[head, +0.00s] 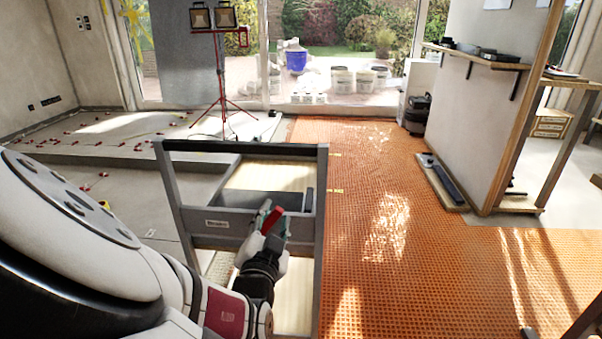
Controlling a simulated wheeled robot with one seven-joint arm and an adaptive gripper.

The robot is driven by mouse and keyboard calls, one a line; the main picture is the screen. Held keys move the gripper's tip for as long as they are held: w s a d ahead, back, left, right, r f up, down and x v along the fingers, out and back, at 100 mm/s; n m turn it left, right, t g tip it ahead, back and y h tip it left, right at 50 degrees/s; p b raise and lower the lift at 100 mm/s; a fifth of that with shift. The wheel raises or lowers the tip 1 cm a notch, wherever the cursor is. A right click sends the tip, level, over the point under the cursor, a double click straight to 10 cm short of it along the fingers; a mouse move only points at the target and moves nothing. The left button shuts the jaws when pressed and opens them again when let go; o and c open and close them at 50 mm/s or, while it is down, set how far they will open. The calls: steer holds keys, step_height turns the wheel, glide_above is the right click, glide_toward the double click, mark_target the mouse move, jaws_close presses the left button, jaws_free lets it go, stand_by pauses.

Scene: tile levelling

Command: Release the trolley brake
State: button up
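The trolley (178,205) stands in front of me, a dark grey frame with a top bar, a grey cross panel with a small label and pale boards inside. My gripper (268,222) is at the right part of the cross panel, reaching in from the lower left. A red lever-like piece (272,219) shows at the fingertips, with dark green finger parts beside it. I cannot tell whether the fingers grip it or only lie against it. The trolley's wheels and lower part are hidden by my arm or out of view.
Orange matting (385,225) covers the floor to the right and is largely clear. A grey raised floor with red clips (100,175) lies left. A red tripod work light (222,80) stands behind the trolley. A partition wall (470,130) with a shelf stands right.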

steer(key=shift+w, duration=0.9)
jaws_close()
